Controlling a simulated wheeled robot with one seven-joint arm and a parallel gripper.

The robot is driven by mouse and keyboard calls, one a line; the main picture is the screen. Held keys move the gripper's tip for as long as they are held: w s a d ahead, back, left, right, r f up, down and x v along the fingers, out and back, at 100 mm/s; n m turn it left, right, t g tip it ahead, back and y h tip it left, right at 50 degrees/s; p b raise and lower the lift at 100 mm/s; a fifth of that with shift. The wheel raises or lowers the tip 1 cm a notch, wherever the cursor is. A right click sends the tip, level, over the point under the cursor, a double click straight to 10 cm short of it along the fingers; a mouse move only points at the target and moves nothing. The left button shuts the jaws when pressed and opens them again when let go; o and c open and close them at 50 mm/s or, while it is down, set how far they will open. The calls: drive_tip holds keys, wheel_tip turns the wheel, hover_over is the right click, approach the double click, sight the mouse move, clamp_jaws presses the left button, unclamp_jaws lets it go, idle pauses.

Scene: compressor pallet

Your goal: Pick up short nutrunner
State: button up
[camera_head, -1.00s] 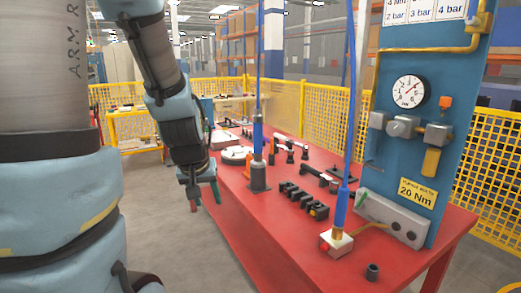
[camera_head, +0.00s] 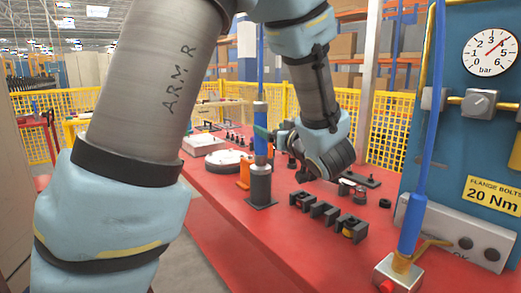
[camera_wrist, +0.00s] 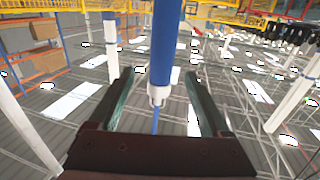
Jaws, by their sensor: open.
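A blue nutrunner (camera_head: 260,126) stands upright in a dark grey holder (camera_head: 260,186) on the red table, with a blue hose above it. My gripper (camera_head: 267,136) is at its upper part, coming from the right, partly hidden behind my wrist. In the wrist view, the open fingers (camera_wrist: 158,80) stand on either side of the blue tool body (camera_wrist: 165,45). The tool's pale end and thin hose show between them, with a gap to each finger. A second blue nutrunner (camera_head: 412,226) stands upright in a pale holder at the right front.
The red table (camera_head: 290,255) carries a row of black blocks (camera_head: 328,214), a round white part (camera_head: 226,159) and an orange part (camera_head: 244,172) beside the holder. A blue panel (camera_head: 455,130) with a gauge rises at the right. Yellow fencing (camera_head: 388,130) stands behind.

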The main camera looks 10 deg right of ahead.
sight(264, 125)
drive_tip(key=x, duration=0.5)
drive_tip(key=shift+w+p, duration=0.1)
drive_tip(key=shift+p, duration=0.25)
drive_tip(key=shift+f+p+x, duration=0.15)
drive_tip(key=shift+p+x, duration=0.15)
drive_tip(key=shift+x, duration=1)
drive_tip(key=shift+f+p+x, duration=0.1)
drive_tip(key=shift+p+x, duration=0.15)
drive_tip(key=shift+x, duration=1.05)
drive_tip(key=shift+a, duration=0.1)
clamp_jaws()
drive_tip(key=shift+r, duration=0.1)
